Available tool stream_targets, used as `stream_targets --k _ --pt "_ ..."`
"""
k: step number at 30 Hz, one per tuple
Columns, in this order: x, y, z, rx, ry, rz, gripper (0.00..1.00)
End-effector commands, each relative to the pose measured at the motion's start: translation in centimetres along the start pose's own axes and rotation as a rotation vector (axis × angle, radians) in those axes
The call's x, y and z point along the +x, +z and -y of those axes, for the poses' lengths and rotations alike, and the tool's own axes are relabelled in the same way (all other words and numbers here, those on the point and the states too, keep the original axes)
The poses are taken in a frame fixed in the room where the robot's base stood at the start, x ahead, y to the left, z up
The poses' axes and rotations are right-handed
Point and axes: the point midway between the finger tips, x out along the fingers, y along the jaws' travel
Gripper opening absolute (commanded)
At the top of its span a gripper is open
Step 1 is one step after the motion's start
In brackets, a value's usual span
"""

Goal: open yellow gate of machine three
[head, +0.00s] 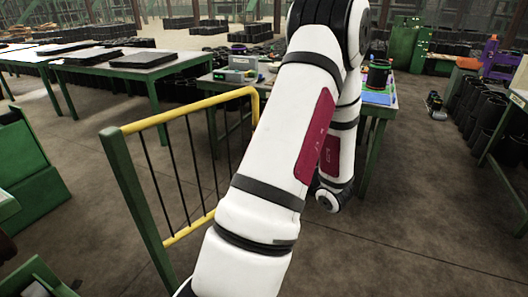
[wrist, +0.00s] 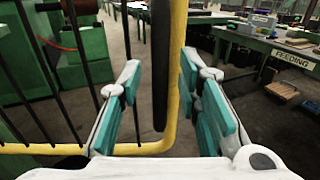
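The yellow gate (head: 188,112) is a yellow tube frame with thin dark upright bars, beside a green post (head: 135,195) at its left in the head view. My arm covers part of its right side there. In the wrist view the gate's upright yellow end tube (wrist: 178,40) and a dark bar (wrist: 160,60) stand between the fingers of my gripper (wrist: 160,75). The fingers have teal pads and are apart. The yellow tube is nearer the right finger; whether they touch I cannot tell. My gripper is hidden in the head view.
A green table (head: 165,72) with dark flat pieces stands behind the gate at left. A table with a feeding sign (wrist: 292,58) shows at right in the wrist view. Green machinery (head: 32,160) stands at far left. Open floor (head: 400,225) lies at right.

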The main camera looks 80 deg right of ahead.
Motion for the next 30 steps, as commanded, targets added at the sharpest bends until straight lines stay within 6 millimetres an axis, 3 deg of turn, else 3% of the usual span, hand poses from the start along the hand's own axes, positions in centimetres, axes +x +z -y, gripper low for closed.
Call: stream_targets --k 18,30 --pt "-10.4 0.0 0.1 0.0 -0.004 0.0 0.31" --pt "-11.8 0.0 0.0 0.0 -0.001 0.0 0.31"
